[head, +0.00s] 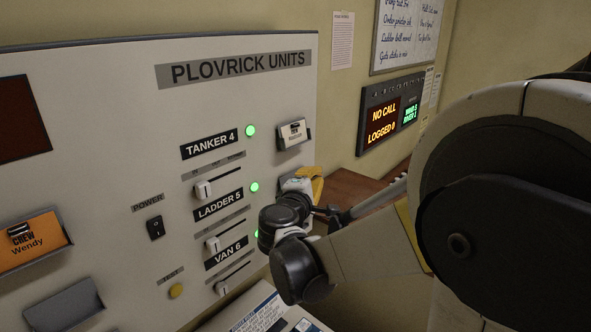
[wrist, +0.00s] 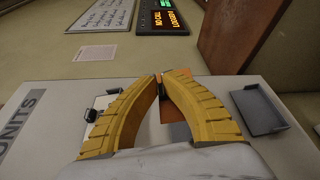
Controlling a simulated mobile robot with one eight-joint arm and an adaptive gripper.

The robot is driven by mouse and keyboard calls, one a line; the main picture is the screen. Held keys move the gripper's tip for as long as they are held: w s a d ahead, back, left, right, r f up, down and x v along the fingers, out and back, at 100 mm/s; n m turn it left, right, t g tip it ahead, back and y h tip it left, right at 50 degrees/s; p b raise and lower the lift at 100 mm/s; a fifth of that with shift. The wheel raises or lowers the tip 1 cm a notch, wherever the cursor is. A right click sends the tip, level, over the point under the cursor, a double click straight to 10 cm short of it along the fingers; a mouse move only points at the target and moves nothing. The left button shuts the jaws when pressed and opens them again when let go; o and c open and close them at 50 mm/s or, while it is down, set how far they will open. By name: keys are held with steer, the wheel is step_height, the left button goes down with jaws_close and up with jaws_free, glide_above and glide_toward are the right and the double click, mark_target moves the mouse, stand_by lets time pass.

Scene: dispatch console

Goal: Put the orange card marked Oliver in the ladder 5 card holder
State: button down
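My gripper (wrist: 161,77) has its yellow curved fingers nearly together, with a small dark piece between the tips. An orange card (wrist: 176,131) shows between and behind the fingers, close to the panel, and the fingers appear shut on it. Its writing is hidden, so I cannot read a name. In the head view my gripper (head: 312,181) is at the panel's right side, level with the LADDER 5 label (head: 219,204). It covers the holder there, so I cannot tell whether the card is inside it.
The tanker 4 holder (head: 293,133) above has a white card. An empty dark holder (wrist: 261,108) lies right of my fingers in the wrist view. An orange Wendy card (head: 35,243) sits in a left holder, above an empty one (head: 72,306). Sliders and switches line the panel.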

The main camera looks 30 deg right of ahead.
steer(key=shift+w+a+f+b, duration=0.35)
steer(key=shift+w, duration=0.55)
steer(key=shift+w+a+f+b, duration=0.3)
steer(key=shift+w+b, duration=0.1)
steer(key=shift+w, duration=0.55)
steer(key=shift+w+a+f+b, duration=0.35)
steer(key=shift+w, duration=0.55)
steer(key=c, duration=1.5)
jaws_free()
steer(key=shift+c, duration=0.2)
steer(key=v, duration=1.2)
